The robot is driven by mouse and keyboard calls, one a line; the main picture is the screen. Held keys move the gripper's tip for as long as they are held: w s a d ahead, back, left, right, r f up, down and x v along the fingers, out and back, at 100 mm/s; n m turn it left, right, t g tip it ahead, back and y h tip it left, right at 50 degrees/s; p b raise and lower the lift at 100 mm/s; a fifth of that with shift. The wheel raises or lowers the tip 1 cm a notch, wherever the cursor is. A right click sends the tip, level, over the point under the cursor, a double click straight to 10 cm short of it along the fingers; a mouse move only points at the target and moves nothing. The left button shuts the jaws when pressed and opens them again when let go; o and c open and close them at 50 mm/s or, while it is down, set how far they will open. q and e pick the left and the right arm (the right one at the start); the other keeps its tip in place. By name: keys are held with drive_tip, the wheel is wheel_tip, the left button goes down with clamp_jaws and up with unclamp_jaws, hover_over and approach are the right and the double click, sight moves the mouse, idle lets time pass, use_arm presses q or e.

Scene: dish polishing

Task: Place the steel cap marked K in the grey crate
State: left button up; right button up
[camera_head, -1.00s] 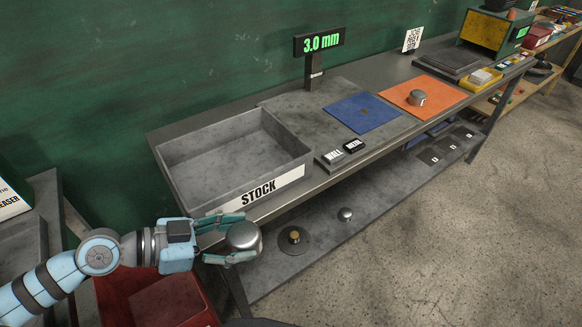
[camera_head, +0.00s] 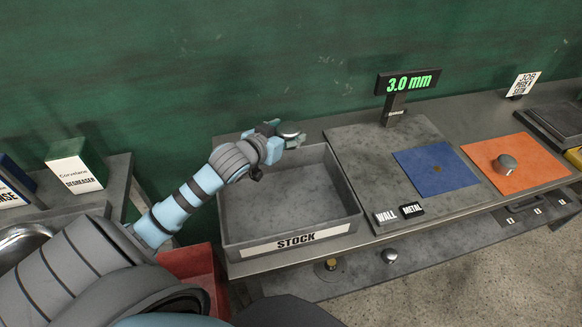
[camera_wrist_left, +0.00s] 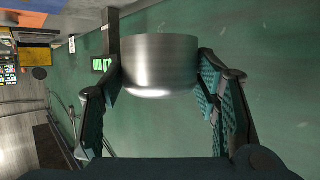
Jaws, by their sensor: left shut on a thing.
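My left gripper (camera_head: 280,135) is shut on a plain steel cap (camera_head: 290,129). In the left wrist view the steel cap (camera_wrist_left: 160,65) sits between the two fingers, and no letter K shows on it. The grey crate (camera_head: 232,222), labelled STOCK on its front, stands on the bench and its visible inside is empty. In the head view the gripper and cap appear at the crate's back rim. I cannot tell exactly how high they are. My right gripper is not in view.
A grey plate (camera_head: 365,150) with a blue mat (camera_head: 435,168) lies right of the crate. Another steel piece (camera_head: 506,164) sits on an orange mat (camera_head: 520,175). A red bin (camera_head: 190,262) is below left.

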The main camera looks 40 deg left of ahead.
use_arm(q)
hover_over(286, 192)
wheel_tip(286, 192, down, 7)
wheel_tip(286, 192, down, 12)
drive_tip(key=shift+w+a, duration=0.1)
drive_tip(key=shift+w, duration=0.05)
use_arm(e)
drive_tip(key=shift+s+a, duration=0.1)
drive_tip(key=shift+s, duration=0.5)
use_arm(q)
drive_tip(key=o, duration=1.6)
drive_tip(key=shift+c, duration=0.2)
drive_tip(key=v, duration=0.7)
drive_tip(key=shift+s+r, duration=0.1)
drive_tip(key=shift+s, duration=0.25)
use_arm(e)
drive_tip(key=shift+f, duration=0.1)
use_arm(q)
drive_tip(key=shift+w, duration=0.1)
